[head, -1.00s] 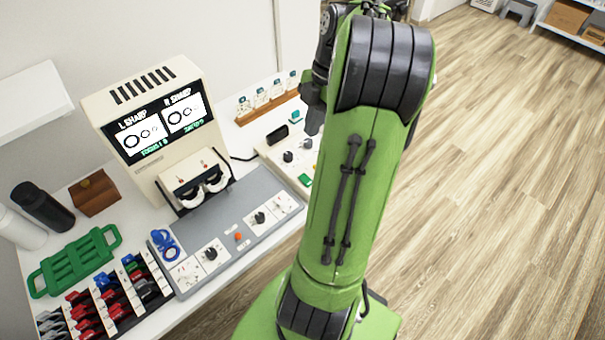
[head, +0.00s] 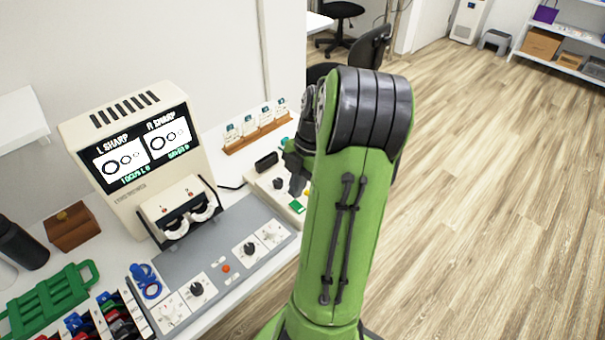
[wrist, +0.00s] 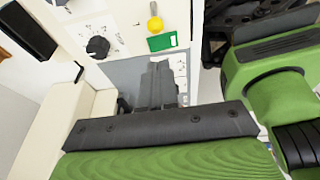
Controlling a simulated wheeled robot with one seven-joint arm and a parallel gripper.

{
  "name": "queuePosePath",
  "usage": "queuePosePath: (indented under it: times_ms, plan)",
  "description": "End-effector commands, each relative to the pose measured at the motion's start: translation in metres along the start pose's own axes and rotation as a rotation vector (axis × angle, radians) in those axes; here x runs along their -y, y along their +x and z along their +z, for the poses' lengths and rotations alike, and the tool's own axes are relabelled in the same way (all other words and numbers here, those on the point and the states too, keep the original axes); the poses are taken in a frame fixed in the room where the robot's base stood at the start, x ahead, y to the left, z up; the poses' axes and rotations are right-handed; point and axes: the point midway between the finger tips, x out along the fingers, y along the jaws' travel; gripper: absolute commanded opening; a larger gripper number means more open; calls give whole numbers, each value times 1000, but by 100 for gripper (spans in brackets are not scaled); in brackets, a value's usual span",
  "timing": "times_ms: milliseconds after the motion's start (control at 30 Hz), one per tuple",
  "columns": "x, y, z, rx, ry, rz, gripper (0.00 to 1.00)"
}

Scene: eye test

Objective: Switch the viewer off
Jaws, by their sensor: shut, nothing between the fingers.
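The cream viewer (head: 130,175) stands on the desk at left in the head view. Its screen (head: 145,152) is lit, with "L SHARP" and "R SHARP" over ring figures. Two eyepieces (head: 190,220) sit below. A cream control box (head: 262,185) stands right of the viewer. In the wrist view it shows a black knob (wrist: 97,47), a yellow knob (wrist: 155,25) and a green rectangular part (wrist: 162,42). My gripper (head: 297,178) is shut and empty by the box's right side. Its fingers (wrist: 158,85) show in the wrist view below the green part; I cannot tell contact.
A grey panel (head: 215,262) with dials and a red button (head: 226,268) lies before the viewer. A wooden rack (head: 257,137) stands behind the box. A green tray (head: 50,300), a blue item (head: 146,280) and a brown box (head: 72,228) are at left. Floor at right is clear.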

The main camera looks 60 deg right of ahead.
Motion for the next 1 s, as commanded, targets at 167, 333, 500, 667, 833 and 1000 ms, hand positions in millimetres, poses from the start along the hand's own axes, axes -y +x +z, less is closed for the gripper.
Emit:
queuePosePath:
  times_ms: [167,333,500,667,833,1000]
  plan:
    - [-2,25,8,-1,1,-1,0]
    - [-3,29,9,1,1,1,0]
    - [-3,28,9,1,1,0,0]
    - [-5,30,9,-2,5,-27,0]
    - [-6,35,11,-1,26,-86,0]
    - [-6,35,11,-1,26,-85,0]
